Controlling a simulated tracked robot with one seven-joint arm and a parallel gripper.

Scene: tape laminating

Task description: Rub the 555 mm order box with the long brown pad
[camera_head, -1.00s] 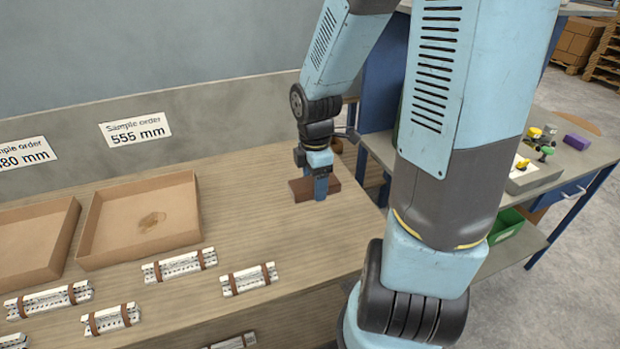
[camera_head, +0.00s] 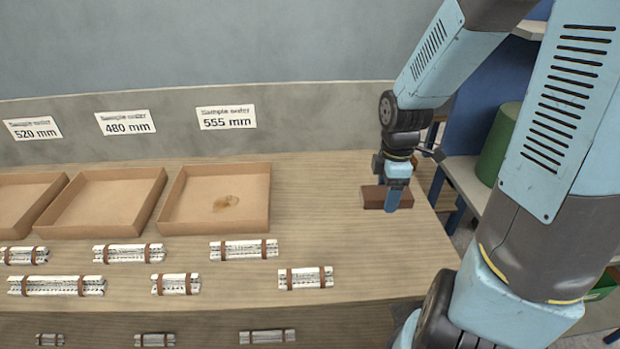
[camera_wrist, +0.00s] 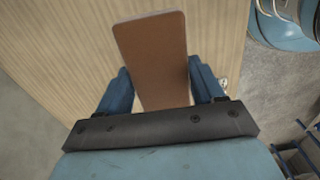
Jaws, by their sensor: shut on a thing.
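The long brown pad (camera_head: 373,197) is held between the blue fingers of my gripper (camera_head: 392,198), at the right end of the bench. In the wrist view the pad (camera_wrist: 152,50) sticks out past the fingertips of my gripper (camera_wrist: 160,88), which are shut on its sides. The pad looks close to the bench top; I cannot tell whether it touches. The 555 mm order box (camera_head: 213,232) is an open, shallow cardboard tray under the 555 mm sign (camera_head: 227,118). A brown stain (camera_head: 225,204) marks its floor. My gripper is well to the right of the box.
The 480 mm box (camera_head: 90,232) stands left of the 555 mm box, with another box (camera_head: 25,205) beyond. Several strapped white bundles (camera_head: 243,249) lie along the front of the bench. The bench between box and pad is clear.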

